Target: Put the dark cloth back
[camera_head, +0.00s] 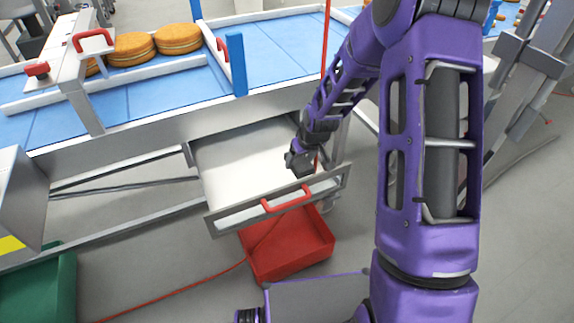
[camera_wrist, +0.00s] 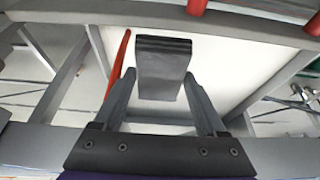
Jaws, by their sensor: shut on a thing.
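The dark cloth (camera_wrist: 162,66) is a folded dark grey block in the wrist view. My gripper (camera_wrist: 158,90) is shut on it, one finger on each side. In the head view my gripper (camera_head: 302,150) is over the right part of a pulled-out drawer (camera_head: 235,165), with the dark cloth (camera_head: 299,164) at its tip, close to the drawer's front panel. The drawer has a pale floor, which looks bare, and a red handle (camera_head: 286,199). I cannot tell whether the cloth touches the floor.
A red crate (camera_head: 290,250) stands on the floor below the drawer front. A blue conveyor (camera_head: 280,50) with round orange-brown cakes (camera_head: 178,38) runs above the drawer. A green crate (camera_head: 40,290) is at the lower left.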

